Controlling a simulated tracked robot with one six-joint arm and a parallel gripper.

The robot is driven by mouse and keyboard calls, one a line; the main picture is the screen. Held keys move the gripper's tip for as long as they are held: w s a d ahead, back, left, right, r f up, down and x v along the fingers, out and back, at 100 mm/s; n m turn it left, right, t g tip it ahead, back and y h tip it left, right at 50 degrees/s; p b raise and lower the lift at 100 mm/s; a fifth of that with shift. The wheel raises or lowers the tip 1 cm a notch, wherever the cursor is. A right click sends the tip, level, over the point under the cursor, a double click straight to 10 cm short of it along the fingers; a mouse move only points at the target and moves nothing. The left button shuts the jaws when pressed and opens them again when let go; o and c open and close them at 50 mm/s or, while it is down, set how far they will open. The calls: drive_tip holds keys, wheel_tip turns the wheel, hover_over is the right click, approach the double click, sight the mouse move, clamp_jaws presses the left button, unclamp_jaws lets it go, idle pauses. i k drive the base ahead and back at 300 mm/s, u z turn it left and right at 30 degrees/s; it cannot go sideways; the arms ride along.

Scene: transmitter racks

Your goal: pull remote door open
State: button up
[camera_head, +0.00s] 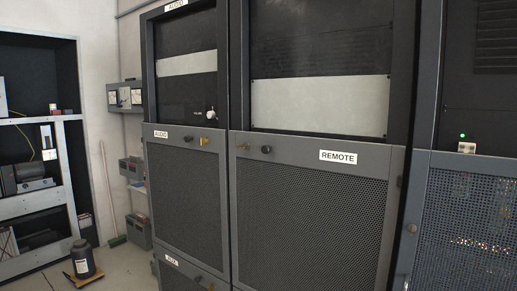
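The remote door (310,205) is a grey-framed panel with a dark perforated mesh, in the lower half of the middle rack. It looks shut, flush with the rack. A white label (338,157) reading "REMOTE" is on its top rail. A round dark knob (266,149) sits at the upper left of the top rail, with a small brass-coloured fitting (243,147) to its left. My gripper is not in view.
The similar audio door (185,190) is to the left, above an "AUX" panel (184,275). A mesh cabinet (465,230) with a green light stands to the right. A black container (83,259), a broom (112,200) and open shelving (35,205) are at left. Some floor is clear between shelving and racks.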

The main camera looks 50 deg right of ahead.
sight(308, 213)
drive_tip(key=u, duration=0.05)
drive_tip(key=i, duration=0.95)
drive_tip(key=z, duration=0.05)
